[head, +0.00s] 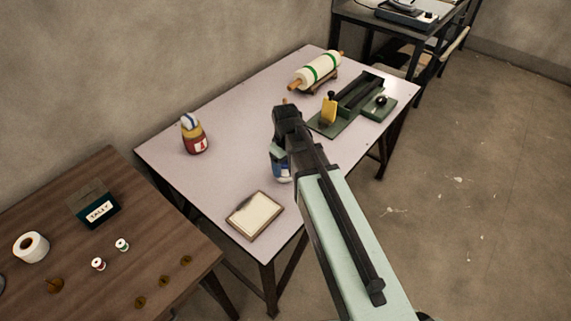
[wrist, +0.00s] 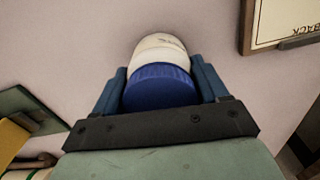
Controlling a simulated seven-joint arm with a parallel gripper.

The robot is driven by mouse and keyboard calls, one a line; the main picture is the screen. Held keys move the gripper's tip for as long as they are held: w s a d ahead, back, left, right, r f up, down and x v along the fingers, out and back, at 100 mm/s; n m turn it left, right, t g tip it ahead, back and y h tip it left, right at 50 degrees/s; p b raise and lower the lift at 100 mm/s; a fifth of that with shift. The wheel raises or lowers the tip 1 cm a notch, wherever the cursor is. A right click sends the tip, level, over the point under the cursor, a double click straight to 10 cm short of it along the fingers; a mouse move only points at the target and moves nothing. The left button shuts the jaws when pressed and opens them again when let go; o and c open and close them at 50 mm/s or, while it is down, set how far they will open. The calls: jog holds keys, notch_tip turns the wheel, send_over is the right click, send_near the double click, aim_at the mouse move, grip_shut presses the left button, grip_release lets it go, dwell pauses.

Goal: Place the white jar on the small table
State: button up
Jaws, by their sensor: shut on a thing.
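My gripper (head: 280,166) is shut on the white jar, which has a blue lid. In the wrist view, the white jar (wrist: 160,46) sits between the two blue fingers of my gripper (wrist: 160,84), with its lid toward the camera. In the head view my arm hides most of the jar. The jar is at the pale pinkish table (head: 225,170), over its middle; I cannot tell whether it touches the top. A brown wooden table (head: 150,230) stands at lower left. Which table is the small one is not clear.
On the pale table are a framed board (head: 255,216), a red and yellow bottle (head: 194,140), a green device (head: 345,110) and a roll (head: 318,69). The brown table bears a dark box (head: 93,205), a white roll (head: 31,246), spools and brown pieces.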

jog(key=shift+f, duration=0.1)
jog(key=o, duration=1.4)
notch_tip(320, 180, up, 12)
jog(key=shift+r, duration=0.15)
